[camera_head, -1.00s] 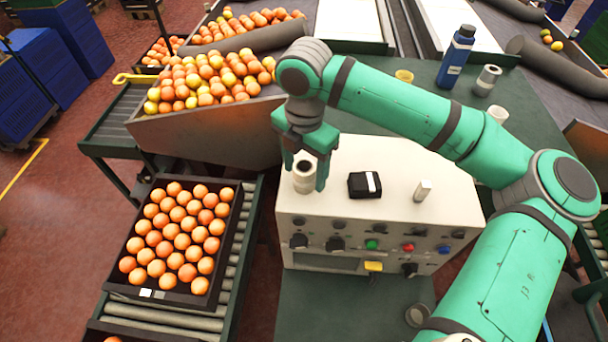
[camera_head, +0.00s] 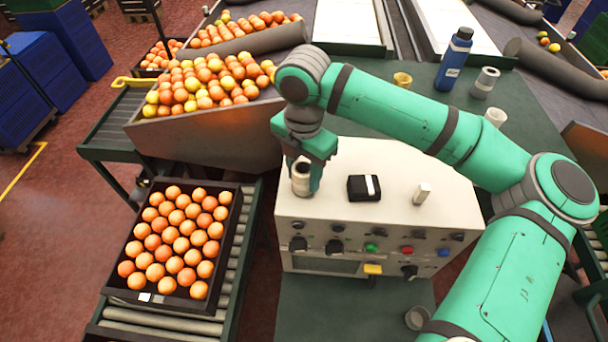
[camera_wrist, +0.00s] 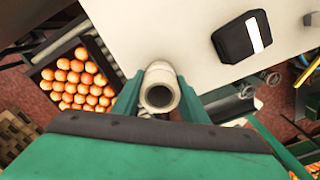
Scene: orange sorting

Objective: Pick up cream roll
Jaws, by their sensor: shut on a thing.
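The cream roll (camera_head: 300,181) stands upright at the left end of the cream control box top (camera_head: 400,165). My gripper (camera_head: 303,178) points down around it, with a green finger on its right side. In the wrist view the roll (camera_wrist: 160,90) shows its dark hollow end between my two green fingers (camera_wrist: 158,98), which close on its sides. Whether the roll's lower end still touches the box top cannot be told.
A black device (camera_head: 364,188) with a white stripe and a small white piece (camera_head: 422,194) stand on the box to the right. An orange-filled crate (camera_head: 238,200) sits on rollers at left. A blue bottle (camera_head: 454,58) stands behind.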

